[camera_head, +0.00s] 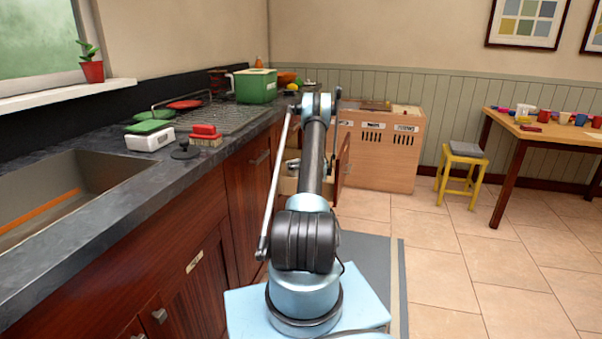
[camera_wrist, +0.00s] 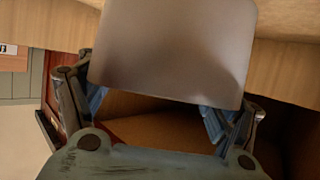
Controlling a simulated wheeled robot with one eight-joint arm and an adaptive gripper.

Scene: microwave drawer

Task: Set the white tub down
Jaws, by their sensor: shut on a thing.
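The white tub (camera_wrist: 175,50), pale grey-white and smooth in this light, fills the upper middle of the wrist view. My gripper (camera_wrist: 157,103) is shut on it, with one blue-padded finger on each side. Below and behind the tub is a dark, open, wood-coloured space (camera_wrist: 150,128), like the inside of a drawer or cabinet. I cannot tell whether the tub touches any surface. In the head view, my arm hides the gripper and the tub. An open wooden drawer (camera_head: 287,185) shows partly to the left of my arm.
A dark counter (camera_head: 100,215) with a sink runs along the left. On it are a wire rack (camera_head: 225,118), a green bin (camera_head: 255,86), a small white box (camera_head: 150,140) and a red brush (camera_head: 205,135). A wooden cabinet (camera_head: 385,160) stands beyond my arm.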

